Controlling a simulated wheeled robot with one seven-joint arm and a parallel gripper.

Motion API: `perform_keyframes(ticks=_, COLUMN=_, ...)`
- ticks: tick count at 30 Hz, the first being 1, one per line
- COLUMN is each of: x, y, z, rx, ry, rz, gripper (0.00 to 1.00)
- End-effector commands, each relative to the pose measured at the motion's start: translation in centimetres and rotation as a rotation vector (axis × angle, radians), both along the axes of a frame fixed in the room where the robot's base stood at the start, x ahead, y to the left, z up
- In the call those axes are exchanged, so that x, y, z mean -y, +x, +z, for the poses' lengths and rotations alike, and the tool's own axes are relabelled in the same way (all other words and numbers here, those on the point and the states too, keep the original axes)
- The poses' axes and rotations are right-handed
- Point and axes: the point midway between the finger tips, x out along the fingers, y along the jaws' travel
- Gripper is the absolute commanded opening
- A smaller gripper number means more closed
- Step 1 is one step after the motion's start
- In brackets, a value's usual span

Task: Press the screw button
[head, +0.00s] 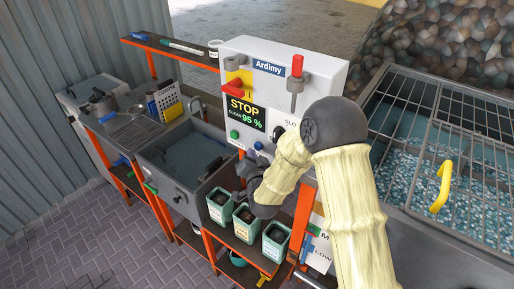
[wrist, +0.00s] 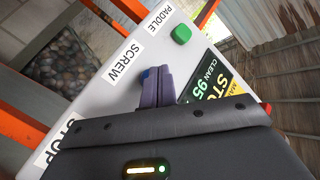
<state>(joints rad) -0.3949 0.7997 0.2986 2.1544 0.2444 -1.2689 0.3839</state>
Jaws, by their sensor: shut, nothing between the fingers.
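The white Ardimy control panel (head: 222,58) stands upright behind the sink. The blue screw button (head: 258,146) is low on it, right of a green button (head: 234,134). In the wrist view the SCREW label (wrist: 123,62) is readable, and a bit of blue (wrist: 147,73) shows at the fingertips, mostly hidden by them. My gripper (wrist: 158,72) is shut and empty, its tips at the blue button; I cannot tell if they touch. In the head view my gripper (head: 243,170) is dark and partly hidden by my arm, just below the panel buttons.
The green button (wrist: 182,34) by the PADDLE label lies close to the fingers. The STOP screen (head: 244,110) reads clean 95 %. Small green bins (head: 220,211) stand below my gripper. A sink (head: 165,185) is left; a grated tank (head: 440,120) is right.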

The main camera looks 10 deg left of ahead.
Motion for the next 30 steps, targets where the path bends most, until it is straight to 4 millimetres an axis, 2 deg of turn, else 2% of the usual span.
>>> perform_keyframes(ticks=20, x=0.00, y=0.01, z=-0.01, rx=0.000, ry=0.000, rz=0.000, gripper=0.00)
perform_keyframes(ticks=30, x=0.28, y=0.77, z=-0.01, rx=0.001, ry=0.000, rz=-0.001, gripper=0.00)
